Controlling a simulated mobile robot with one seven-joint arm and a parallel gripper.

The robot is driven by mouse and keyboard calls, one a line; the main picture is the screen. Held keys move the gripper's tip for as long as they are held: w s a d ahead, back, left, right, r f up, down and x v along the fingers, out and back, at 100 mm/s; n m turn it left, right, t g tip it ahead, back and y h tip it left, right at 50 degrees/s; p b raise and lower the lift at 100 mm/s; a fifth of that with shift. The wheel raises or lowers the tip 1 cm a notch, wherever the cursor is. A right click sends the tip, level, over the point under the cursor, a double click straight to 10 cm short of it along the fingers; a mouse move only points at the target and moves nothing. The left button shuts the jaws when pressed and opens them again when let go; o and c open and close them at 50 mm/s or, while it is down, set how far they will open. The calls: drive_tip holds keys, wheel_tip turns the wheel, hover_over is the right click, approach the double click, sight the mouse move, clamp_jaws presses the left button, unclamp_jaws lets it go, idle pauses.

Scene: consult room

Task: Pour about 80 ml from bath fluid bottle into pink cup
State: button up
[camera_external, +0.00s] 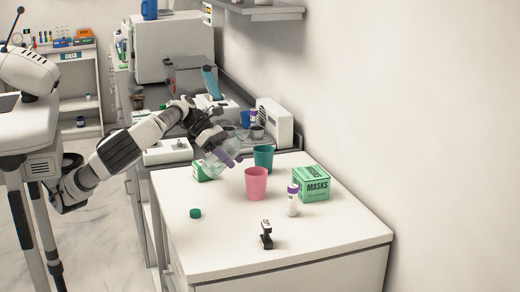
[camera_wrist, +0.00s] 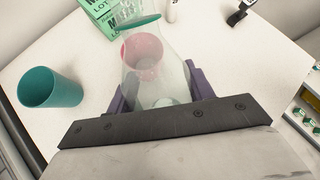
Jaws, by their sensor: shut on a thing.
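My gripper (camera_external: 224,160) is shut on the clear bath fluid bottle (camera_external: 213,163), held tilted above the table, left of the pink cup (camera_external: 256,184). In the wrist view, the purple fingers of my gripper (camera_wrist: 161,92) flank the see-through bottle (camera_wrist: 164,84). Its mouth, with a teal rim, points away from the wrist camera. The pink cup (camera_wrist: 143,55) shows through the bottle's wall there; in the external view it stands upright on the white table. The liquid level in the bottle and the inside of the cup are unclear.
A teal cup (camera_external: 263,156) stands behind the pink cup. A green masks box (camera_external: 311,184) and a purple-capped vial (camera_external: 292,201) are to the right. A green cap (camera_external: 195,213) and a small black stand (camera_external: 266,235) are nearer the front. The table's front left is clear.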

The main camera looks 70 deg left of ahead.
drive_tip(key=shift+f+t+b, duration=0.2)
drive_tip(key=shift+t+b, duration=0.2)
drive_tip(key=shift+b, duration=0.55)
drive_tip(key=f+t+h+b, duration=0.1)
drive_tip(key=b, duration=0.4)
drive_tip(key=f+t+h+b, duration=0.1)
drive_tip(key=b, duration=0.5)
drive_tip(key=f+m+t+h+b, duration=0.1)
drive_tip(key=t+b, duration=0.1)
drive_tip(key=b, duration=0.4)
drive_tip(key=shift+s+a, duration=0.15)
drive_tip(key=shift+s, duration=0.2)
drive_tip(key=t+b, duration=0.1)
drive_tip(key=b, duration=0.2)
drive_tip(key=shift+h, duration=0.4)
drive_tip(key=shift+s+m+b, duration=0.1)
drive_tip(key=shift+m+b, duration=0.2)
drive_tip(key=shift+b, duration=0.15)
drive_tip(key=shift+r+t+h+b, duration=0.3)
drive_tip(key=shift+t+b, duration=0.1)
drive_tip(key=shift+b, duration=0.25)
drive_tip(key=shift+r, duration=0.1)
